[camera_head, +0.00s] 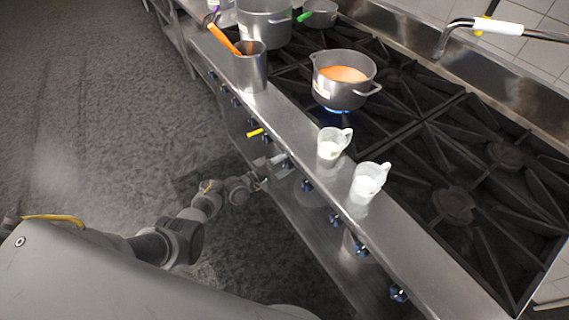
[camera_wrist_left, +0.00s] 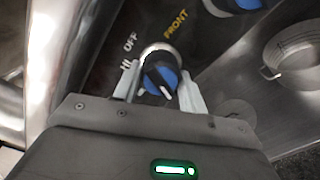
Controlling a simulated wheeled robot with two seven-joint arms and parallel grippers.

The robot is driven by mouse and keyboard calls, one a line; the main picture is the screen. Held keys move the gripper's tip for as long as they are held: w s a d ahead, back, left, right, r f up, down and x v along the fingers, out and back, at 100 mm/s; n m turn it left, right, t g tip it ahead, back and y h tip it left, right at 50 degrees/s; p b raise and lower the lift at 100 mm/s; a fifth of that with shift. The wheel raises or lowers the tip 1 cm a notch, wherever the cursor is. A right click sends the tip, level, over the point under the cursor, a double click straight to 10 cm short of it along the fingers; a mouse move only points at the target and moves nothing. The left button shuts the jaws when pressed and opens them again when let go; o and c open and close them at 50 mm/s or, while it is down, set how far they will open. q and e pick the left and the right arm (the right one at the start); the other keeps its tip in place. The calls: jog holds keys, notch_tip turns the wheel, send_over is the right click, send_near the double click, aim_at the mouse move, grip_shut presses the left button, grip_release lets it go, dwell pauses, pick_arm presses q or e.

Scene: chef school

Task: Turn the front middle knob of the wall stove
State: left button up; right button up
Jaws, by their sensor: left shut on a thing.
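The wall stove (camera_head: 320,205) runs diagonally across the head view, with a row of blue-and-black knobs along its steel front. My left gripper (camera_head: 268,172) is at the middle part of that front. In the left wrist view, my left gripper (camera_wrist_left: 160,90) is shut on a blue-and-black knob (camera_wrist_left: 158,74), with one pale finger on each side. The knob's white mark points down in that view. The printed words HI, OFF and FRONT show beside it. My right gripper is not in view.
Another knob (camera_wrist_left: 235,4) is at the wrist view's top edge. Two jugs of white liquid (camera_head: 331,146) (camera_head: 368,182) stand on the front ledge, beside a steel container (camera_head: 249,72). A pot with orange contents (camera_head: 341,87) sits over a blue flame. Floor at left is clear.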

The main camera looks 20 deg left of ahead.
pick_arm(q)
jog(key=shift+w+a, duration=0.1)
jog(key=o, duration=1)
jog(key=shift+c, duration=0.2)
jog(key=p+v, duration=0.1)
jog(key=v, duration=1)
